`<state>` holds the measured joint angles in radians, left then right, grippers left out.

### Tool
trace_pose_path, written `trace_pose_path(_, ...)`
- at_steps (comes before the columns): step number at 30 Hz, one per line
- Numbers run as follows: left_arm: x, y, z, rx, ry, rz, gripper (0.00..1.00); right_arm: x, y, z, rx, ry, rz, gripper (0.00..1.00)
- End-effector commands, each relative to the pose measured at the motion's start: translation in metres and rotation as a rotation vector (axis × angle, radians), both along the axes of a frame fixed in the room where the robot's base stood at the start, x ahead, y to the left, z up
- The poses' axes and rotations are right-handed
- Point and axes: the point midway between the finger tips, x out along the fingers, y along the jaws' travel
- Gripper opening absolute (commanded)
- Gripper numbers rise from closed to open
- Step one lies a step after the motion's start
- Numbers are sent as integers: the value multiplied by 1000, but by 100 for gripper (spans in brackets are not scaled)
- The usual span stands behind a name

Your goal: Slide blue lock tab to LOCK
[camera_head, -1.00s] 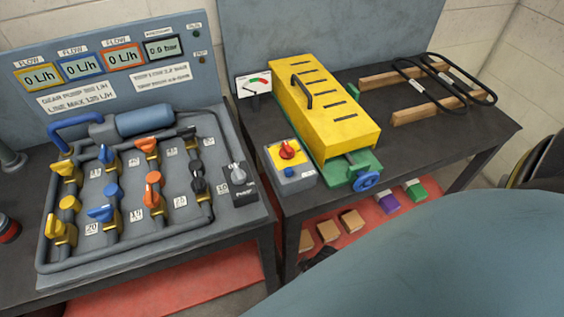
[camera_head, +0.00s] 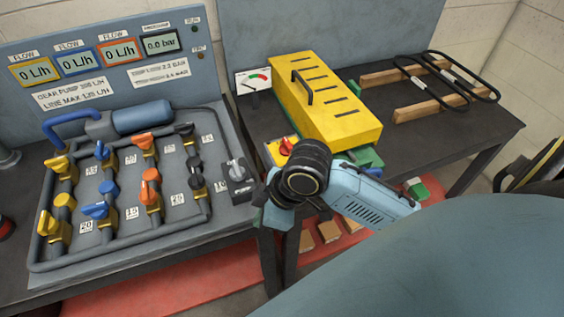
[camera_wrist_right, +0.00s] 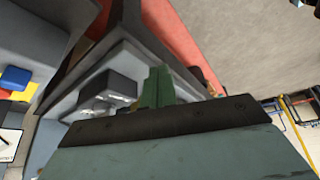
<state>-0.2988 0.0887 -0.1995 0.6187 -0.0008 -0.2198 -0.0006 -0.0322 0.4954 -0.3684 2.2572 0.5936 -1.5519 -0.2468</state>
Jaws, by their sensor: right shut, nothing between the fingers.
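The switch box with a yellow plate (camera_head: 270,150) and red knob (camera_head: 287,146) stands at the front left of the right bench. My right arm covers most of the box in the head view. The blue lock tab is hidden there. In the wrist view, small blue, yellow and red shapes (camera_wrist_right: 18,85) lie at the left edge; I cannot tell whether the tab is among them. My right gripper (camera_wrist_right: 155,85) is shut and empty. In the head view its hand (camera_head: 271,213) is in front of the box, near the gap between the benches. My left gripper is out of view.
A yellow slotted cover (camera_head: 325,105) stands behind my right arm. Wooden rails (camera_head: 430,102) with black belts lie at the back right.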

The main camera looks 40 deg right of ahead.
Motion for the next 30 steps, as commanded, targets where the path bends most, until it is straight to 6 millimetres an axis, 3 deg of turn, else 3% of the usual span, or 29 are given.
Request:
trace_pose_path(5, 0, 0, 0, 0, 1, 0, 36, 40, -23, 30, -62, -6, 233, 0)
trace_pose_path(9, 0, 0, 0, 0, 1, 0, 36, 63, -53, 61, -96, 19, 354, 0)
trace_pose_path(16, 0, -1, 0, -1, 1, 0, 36, 81, -93, 104, -101, 50, 421, 0)
trace_pose_path(21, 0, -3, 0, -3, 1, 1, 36, 83, -101, 115, -94, 57, 430, 0)
trace_pose_path(30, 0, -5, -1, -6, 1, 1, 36, 83, -100, 114, -92, 58, 431, 0)
